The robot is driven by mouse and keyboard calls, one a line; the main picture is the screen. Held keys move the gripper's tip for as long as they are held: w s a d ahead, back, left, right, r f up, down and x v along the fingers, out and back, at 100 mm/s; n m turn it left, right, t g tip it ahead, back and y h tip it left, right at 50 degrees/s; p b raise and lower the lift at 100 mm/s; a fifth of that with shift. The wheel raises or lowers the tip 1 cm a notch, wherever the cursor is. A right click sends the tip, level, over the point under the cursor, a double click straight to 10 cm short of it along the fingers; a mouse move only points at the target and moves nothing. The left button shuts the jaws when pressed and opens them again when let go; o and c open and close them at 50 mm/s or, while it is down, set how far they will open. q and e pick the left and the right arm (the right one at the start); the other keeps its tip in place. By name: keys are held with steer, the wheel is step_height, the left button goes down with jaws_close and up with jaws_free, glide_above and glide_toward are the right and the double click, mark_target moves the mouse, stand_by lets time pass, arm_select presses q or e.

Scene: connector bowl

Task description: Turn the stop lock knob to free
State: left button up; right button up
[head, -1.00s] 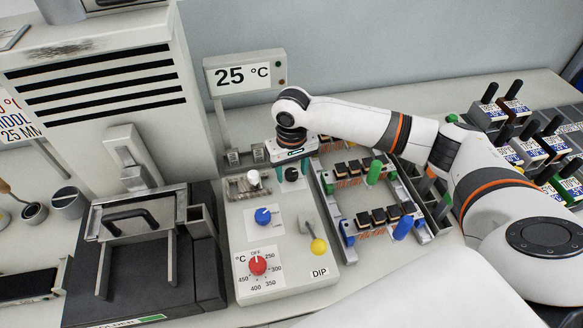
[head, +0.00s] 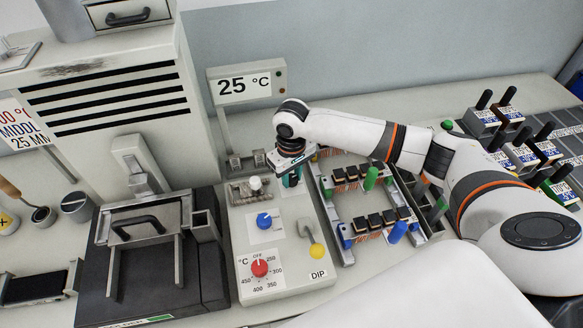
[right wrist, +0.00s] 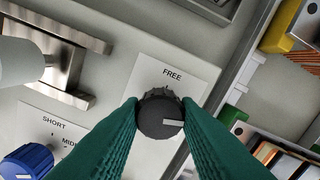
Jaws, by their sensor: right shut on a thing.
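The black stop lock knob (right wrist: 160,120) sits on a white plate on the control box, below the word FREE in the right wrist view. Its white pointer mark is on its right side, away from FREE. My right gripper (right wrist: 160,122) is shut on the knob, with a green finger on each side. In the head view my right gripper (head: 292,178) points down at the upper right of the control box (head: 232,205), and its fingers mostly hide the knob. My left gripper is not in view.
A white knob (head: 256,184), a blue knob (head: 264,220), a red temperature knob (head: 259,267) and a yellow-tipped lever (head: 316,250) share the box. A rack with blue and green handles (head: 370,178) stands close on the right. A 25 °C display (head: 246,86) stands behind.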

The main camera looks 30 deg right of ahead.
mark_target(291, 177)
steer(key=n+p, duration=0.2)
steer(key=n, duration=0.1)
steer(key=n+p, duration=0.1)
steer(key=p, duration=0.1)
steer(key=shift+r+n, duration=0.3)
steer(key=n+p, duration=0.2)
steer(key=n, duration=0.2)
steer(key=shift+f+n+p, duration=0.1)
steer(key=shift+n+p, duration=0.2)
steer(key=shift+p, duration=0.05)
steer(key=n+p, duration=0.1)
steer(key=n, duration=0.1)
steer(key=shift+n, duration=0.3)
steer(key=shift+w+f+n, duration=0.1)
steer(key=shift+n, duration=1.4)
steer(key=o, duration=1)
steer(key=shift+r+b, duration=1.3)
steer(key=shift+r, duration=4.7)
